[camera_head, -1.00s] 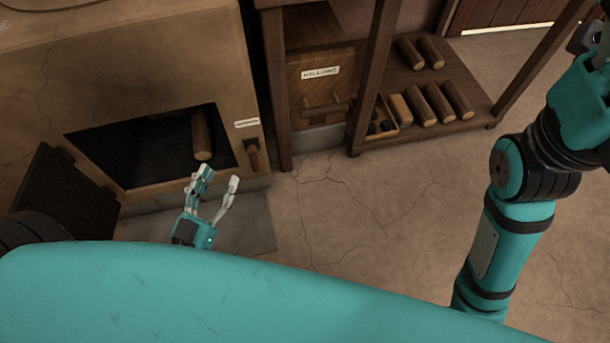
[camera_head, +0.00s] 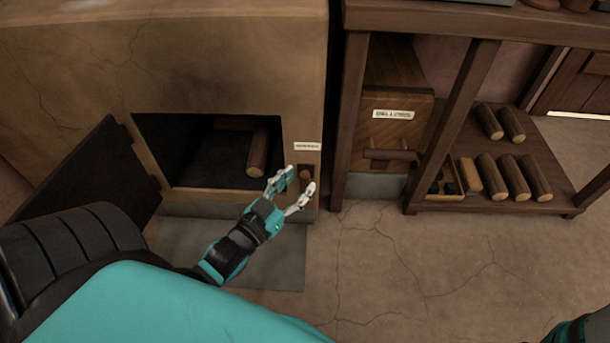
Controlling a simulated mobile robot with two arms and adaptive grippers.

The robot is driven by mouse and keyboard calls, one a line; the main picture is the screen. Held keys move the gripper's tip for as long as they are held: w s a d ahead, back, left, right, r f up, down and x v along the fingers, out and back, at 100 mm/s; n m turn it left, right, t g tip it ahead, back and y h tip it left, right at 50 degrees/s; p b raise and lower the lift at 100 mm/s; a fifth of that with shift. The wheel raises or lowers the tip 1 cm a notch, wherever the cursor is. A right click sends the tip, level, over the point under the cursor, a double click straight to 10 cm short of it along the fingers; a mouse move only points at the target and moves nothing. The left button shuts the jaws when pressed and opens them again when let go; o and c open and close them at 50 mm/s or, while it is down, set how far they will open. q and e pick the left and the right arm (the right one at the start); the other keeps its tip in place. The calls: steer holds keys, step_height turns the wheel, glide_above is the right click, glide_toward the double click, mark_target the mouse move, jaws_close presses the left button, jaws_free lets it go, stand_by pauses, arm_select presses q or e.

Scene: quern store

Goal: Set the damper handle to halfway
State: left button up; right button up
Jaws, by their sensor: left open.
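The damper handle (camera_head: 306,173) is a small dark wooden grip on the front of the plastered oven (camera_head: 230,60), right of its opening and under a small white label (camera_head: 307,146). My left gripper (camera_head: 293,184) is open. Its fingertips are close to the handle, one in front of its lower end and one to its left. I cannot tell whether they touch it. The fingers partly hide the handle's lower part, so its exact setting is hard to read. My right gripper is out of view.
The open dark oven door (camera_head: 95,172) stands left of the opening, and a log (camera_head: 258,152) lies inside. A wooden cabinet (camera_head: 392,138) with a label and a log rack (camera_head: 535,150) stand to the right.

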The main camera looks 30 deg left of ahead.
mark_target(301, 180)
arm_select(q)
steer(key=shift+w+d+b, duration=0.1)
steer(key=shift+w+b, duration=0.4)
steer(key=shift+w, duration=1.15)
jaws_close()
